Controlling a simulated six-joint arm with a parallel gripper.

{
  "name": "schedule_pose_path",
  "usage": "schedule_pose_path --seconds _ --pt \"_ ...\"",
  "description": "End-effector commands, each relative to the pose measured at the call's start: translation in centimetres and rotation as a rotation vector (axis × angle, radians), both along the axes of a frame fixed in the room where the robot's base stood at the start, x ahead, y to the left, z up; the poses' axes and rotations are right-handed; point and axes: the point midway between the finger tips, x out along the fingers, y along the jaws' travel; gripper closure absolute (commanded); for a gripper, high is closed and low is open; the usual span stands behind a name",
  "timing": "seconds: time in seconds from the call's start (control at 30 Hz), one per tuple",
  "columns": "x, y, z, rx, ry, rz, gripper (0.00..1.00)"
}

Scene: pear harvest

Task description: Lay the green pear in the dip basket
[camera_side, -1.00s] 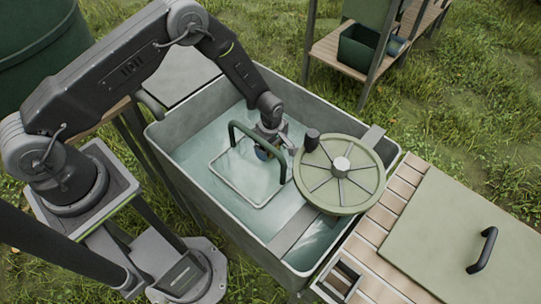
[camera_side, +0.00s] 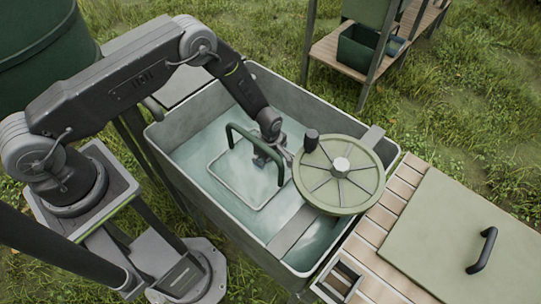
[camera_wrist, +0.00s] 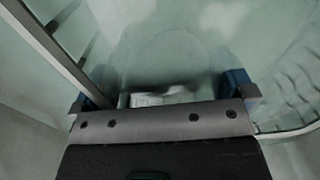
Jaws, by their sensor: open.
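The dip basket (camera_side: 233,190) shows as a pale rectangular rim with a dark green arched handle, set in the water of a grey tank. My gripper (camera_side: 274,161) is low over the basket's right part, beside the handle and left of the green wheel. In the wrist view my gripper (camera_wrist: 165,92) has its two blue-padded fingers wide apart. A faint rounded outline shows under the water beyond them; I cannot tell what it is. I cannot make out the green pear in either view.
The tank (camera_side: 224,226) has raised walls around the water. A spoked green wheel (camera_side: 345,187) with a dark knob stands over its right side. A slatted bench (camera_side: 381,216) with a green lid (camera_side: 450,245) and black handle is at right.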

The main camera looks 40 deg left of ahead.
Motion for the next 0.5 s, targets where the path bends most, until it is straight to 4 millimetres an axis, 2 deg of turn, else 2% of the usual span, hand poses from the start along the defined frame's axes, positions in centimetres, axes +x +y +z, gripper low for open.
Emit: schedule_pose_path --seconds 0.17,0.5 --pt "0.2 0.0 1.1 -0.001 -0.004 0.000 0.00" --pt "0.2 0.0 7.9 -0.001 -0.006 0.000 0.00"
